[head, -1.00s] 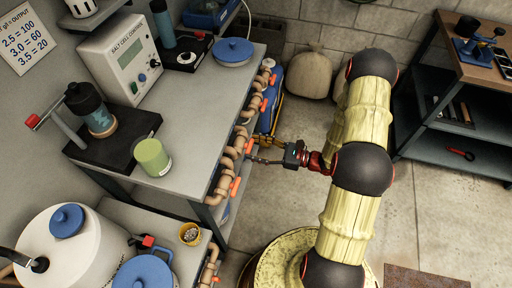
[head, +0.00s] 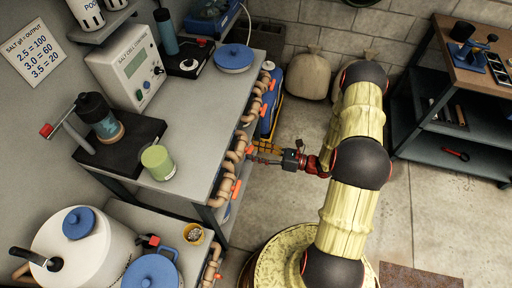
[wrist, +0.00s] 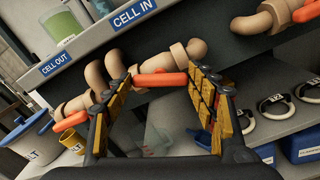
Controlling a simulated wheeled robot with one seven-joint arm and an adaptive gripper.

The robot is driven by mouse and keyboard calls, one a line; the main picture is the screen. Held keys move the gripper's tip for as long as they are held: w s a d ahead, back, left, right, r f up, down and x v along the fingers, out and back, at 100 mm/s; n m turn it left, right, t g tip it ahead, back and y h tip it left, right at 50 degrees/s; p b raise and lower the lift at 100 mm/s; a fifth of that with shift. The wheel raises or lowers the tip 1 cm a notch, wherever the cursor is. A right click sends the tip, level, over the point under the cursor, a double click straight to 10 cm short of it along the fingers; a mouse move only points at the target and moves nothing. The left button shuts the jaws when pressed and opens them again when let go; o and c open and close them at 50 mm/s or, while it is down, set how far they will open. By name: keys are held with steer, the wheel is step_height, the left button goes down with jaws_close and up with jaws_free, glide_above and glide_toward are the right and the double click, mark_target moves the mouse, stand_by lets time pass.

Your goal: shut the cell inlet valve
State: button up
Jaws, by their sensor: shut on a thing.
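The cell inlet valve is on the tan pipe (wrist: 185,54) under the blue "CELL IN" label (wrist: 133,14) in the wrist view. Its orange lever (wrist: 162,79) runs nearly level across the picture between my fingers. My gripper (wrist: 165,88) has yellow-padded fingers on either side of the lever and is shut on it. The lever's ends are partly hidden by the fingers. In the head view, my gripper (head: 266,152) reaches the pipes on the bench's right side, and the lever is too small there to read its angle.
Another orange lever (wrist: 76,115) is at lower left, near the "CELL OUT" label (wrist: 57,63), and one more (wrist: 306,12) is at upper right. The grey bench (head: 200,105) is left of my arm. Open floor (head: 400,225) lies to the right.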

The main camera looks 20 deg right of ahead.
steer(key=m+p, duration=0.4)
steer(key=m, duration=0.2)
steer(key=shift+m, duration=0.3)
steer(key=m+p, duration=0.3)
steer(key=m, duration=0.3)
steer(key=shift+w+d+f, duration=0.1)
steer(key=shift+f, duration=0.05)
steer(key=shift+m, duration=0.4)
steer(key=o, duration=1.2)
steer(key=shift+c, duration=0.2)
steer(key=v, duration=1.2)
